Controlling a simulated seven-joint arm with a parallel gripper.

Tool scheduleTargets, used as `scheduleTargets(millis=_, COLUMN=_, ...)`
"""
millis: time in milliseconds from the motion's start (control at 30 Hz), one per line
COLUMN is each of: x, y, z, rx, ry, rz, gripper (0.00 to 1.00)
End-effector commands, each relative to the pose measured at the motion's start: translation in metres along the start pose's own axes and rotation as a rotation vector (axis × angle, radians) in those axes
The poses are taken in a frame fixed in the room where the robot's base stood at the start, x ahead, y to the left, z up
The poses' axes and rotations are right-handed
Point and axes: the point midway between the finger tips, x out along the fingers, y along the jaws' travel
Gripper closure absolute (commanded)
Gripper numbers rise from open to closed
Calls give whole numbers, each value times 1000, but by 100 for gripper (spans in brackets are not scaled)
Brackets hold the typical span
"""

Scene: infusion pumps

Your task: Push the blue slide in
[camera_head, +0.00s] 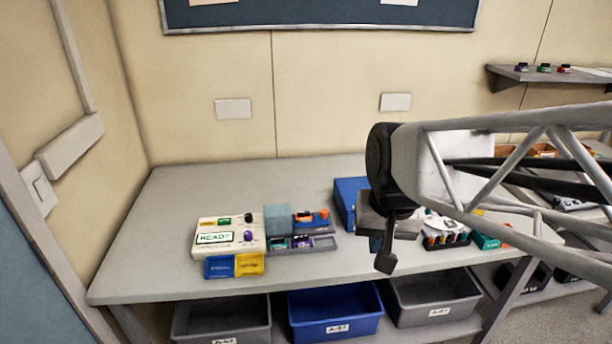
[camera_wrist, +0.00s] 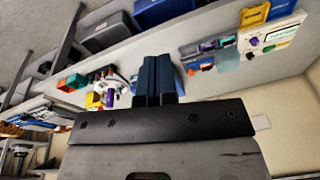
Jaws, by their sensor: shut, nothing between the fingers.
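A white pump (camera_head: 229,229) with a READY display stands on the left half of the table. A blue slide (camera_head: 219,267) sticks out from its front edge, beside a yellow slide (camera_head: 250,263). In the wrist view the pump shows upside down at the upper right, with the blue slide (camera_wrist: 283,8) and yellow slide (camera_wrist: 254,15) at the top edge. My gripper (camera_head: 385,262) is above the table's front, well to the right of the pump, fingers pointing down. In the wrist view its fingertips (camera_wrist: 157,60) are together, empty and apart from the slide.
A grey tray (camera_head: 304,246) with coloured parts and a teal block (camera_head: 277,220) stand right of the pump. A blue box (camera_head: 348,199) and a rack of bottles (camera_head: 446,238) are farther right. Bins, one a blue bin (camera_head: 336,311), sit below. The table left of the pump is clear.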

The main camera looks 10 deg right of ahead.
Motion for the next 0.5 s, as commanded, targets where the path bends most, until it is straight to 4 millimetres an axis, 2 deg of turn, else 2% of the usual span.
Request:
scheduleTargets(millis=33, x=1, y=-2, z=-12, rx=29, ry=-12, rz=-4, gripper=100)
scheduleTargets(millis=500, x=17, y=-17, z=-108, rx=323, ry=-110, rz=-45, gripper=100)
